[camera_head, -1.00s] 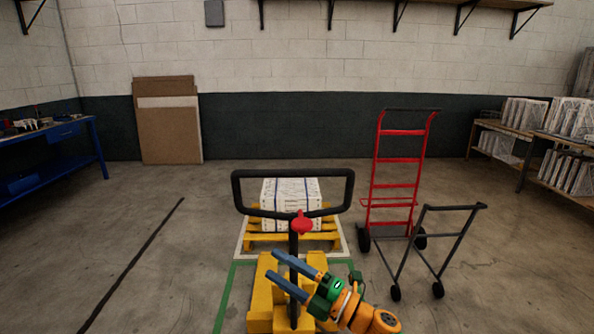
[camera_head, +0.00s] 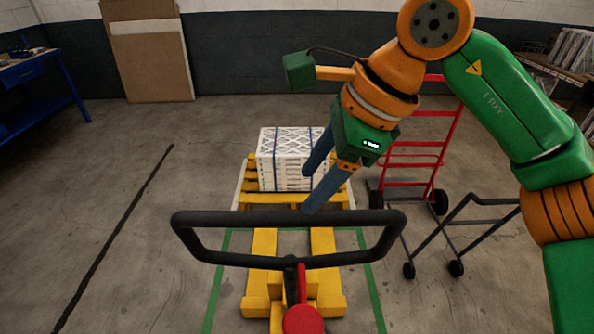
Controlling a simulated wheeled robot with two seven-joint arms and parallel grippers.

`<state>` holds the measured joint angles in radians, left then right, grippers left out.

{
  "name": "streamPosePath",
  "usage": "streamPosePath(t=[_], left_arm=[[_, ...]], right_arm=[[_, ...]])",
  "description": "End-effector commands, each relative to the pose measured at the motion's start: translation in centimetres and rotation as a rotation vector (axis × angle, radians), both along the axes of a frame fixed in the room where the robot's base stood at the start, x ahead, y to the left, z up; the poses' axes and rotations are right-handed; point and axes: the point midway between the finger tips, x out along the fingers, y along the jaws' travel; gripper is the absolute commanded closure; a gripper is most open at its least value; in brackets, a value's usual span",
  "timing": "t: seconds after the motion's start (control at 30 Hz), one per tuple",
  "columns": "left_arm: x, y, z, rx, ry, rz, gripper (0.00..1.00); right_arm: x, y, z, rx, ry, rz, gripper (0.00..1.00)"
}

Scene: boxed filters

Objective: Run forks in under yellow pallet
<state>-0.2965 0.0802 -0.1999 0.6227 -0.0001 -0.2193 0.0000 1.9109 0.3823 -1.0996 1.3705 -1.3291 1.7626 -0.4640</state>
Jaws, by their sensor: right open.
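The yellow pallet (camera_head: 262,199) stands on the floor ahead and bears a white boxed filter stack (camera_head: 284,158). The yellow pallet jack faces it, with its left fork (camera_head: 263,246) and right fork (camera_head: 323,243) pointing at the pallet. The fork tips appear to end just short of the pallet's front. The jack's black loop handle (camera_head: 222,257) is nearest me, with a red part (camera_head: 302,320) below it. My right gripper (camera_head: 307,191) is open and empty, its blue fingers above and beyond the handle, overlapping the boxes and pallet in view. My left gripper is out of view.
A red hand truck (camera_head: 436,155) and a dark wheeled frame (camera_head: 470,222) stand to the right. Green floor lines (camera_head: 217,283) flank the jack. A blue workbench (camera_head: 40,68) is at the left, brown panels (camera_head: 150,60) against the wall. The left floor is clear.

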Motion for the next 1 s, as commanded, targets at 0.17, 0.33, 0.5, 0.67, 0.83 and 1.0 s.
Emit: streamPosePath(t=[0.17, 0.33, 0.5, 0.67, 0.83, 1.0], left_arm=[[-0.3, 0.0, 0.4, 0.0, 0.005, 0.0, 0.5], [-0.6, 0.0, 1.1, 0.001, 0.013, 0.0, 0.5], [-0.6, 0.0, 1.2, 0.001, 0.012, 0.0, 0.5], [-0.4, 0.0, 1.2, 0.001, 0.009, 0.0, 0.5], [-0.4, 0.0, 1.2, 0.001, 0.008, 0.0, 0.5], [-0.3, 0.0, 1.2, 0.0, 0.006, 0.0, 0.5]], right_arm=[[0.4, 0.9, -2.4, -0.011, -0.002, 0.004, 0.38], [0.9, 2.1, -5.1, -0.007, -0.001, 0.001, 0.38], [1.1, 2.6, -6.3, -0.004, -0.003, 0.001, 0.38], [1.2, 2.6, -6.3, -0.004, -0.003, 0.001, 0.38], [1.2, 2.6, -6.3, -0.003, -0.003, 0.001, 0.81], [1.1, 2.6, -6.3, -0.003, -0.003, 0.001, 1.0]])
